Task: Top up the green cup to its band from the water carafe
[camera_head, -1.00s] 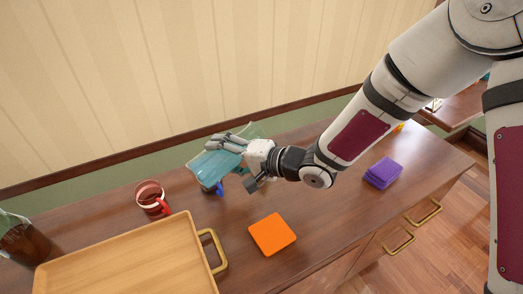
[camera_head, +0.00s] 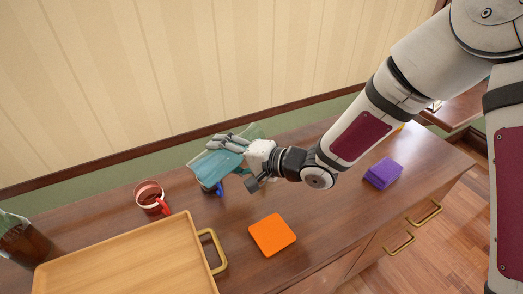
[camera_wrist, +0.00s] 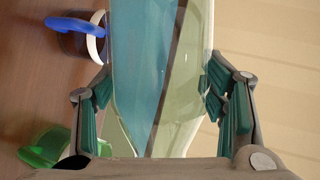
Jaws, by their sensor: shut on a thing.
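The clear water carafe (camera_head: 211,167) is tilted well over above the counter, with blue-tinted water in it. My gripper (camera_head: 230,143) is shut around it. In the wrist view my gripper's green pads (camera_wrist: 160,95) flank the carafe (camera_wrist: 140,60), and the water lies along its left side. The green cup (camera_wrist: 42,150) shows at the lower left of the wrist view, partly cut off by my gripper. Its water level and band cannot be made out. In the head view the carafe and gripper largely hide that spot. The carafe's mouth and any stream are not clear.
A blue-handled cup (camera_wrist: 73,38) stands close by, partly under the carafe in the head view (camera_head: 218,188). A red mug (camera_head: 149,194), wooden tray (camera_head: 130,250), dark bottle (camera_head: 22,240), orange square (camera_head: 272,234) and purple stack (camera_head: 383,173) share the counter. The wall is close behind.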

